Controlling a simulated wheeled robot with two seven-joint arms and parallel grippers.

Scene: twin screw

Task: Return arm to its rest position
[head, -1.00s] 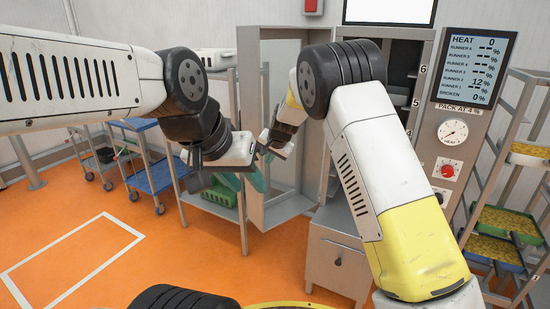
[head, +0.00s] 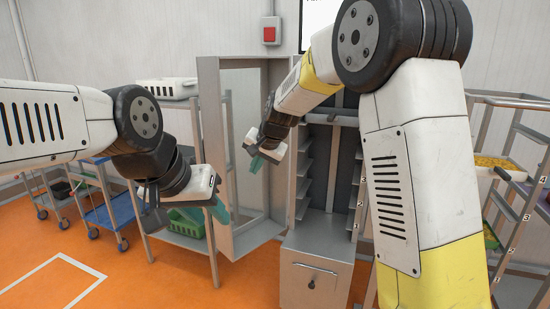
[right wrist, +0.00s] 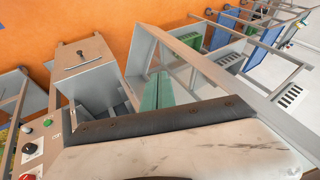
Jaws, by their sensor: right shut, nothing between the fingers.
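My right gripper (head: 257,161) hangs in the middle of the head view, in front of the tall cabinet's open door. Its teal fingers are together and empty; they also show as green fingers (right wrist: 157,92) in the right wrist view. My right arm fills much of the right side of the head view, bent high. My left gripper (head: 220,209) is lower and further left, apart from the right one, with its teal fingers pointing down. Its fingers are seen edge-on, so I cannot tell whether they are open or shut.
The tall cabinet (head: 318,257) has empty slotted shelves above a drawer, and its framed door (head: 214,150) stands open. A cart with a green crate (head: 186,222) is behind my left gripper. A blue cart (head: 110,210) stands left. A rack with trays (head: 490,168) stands right.

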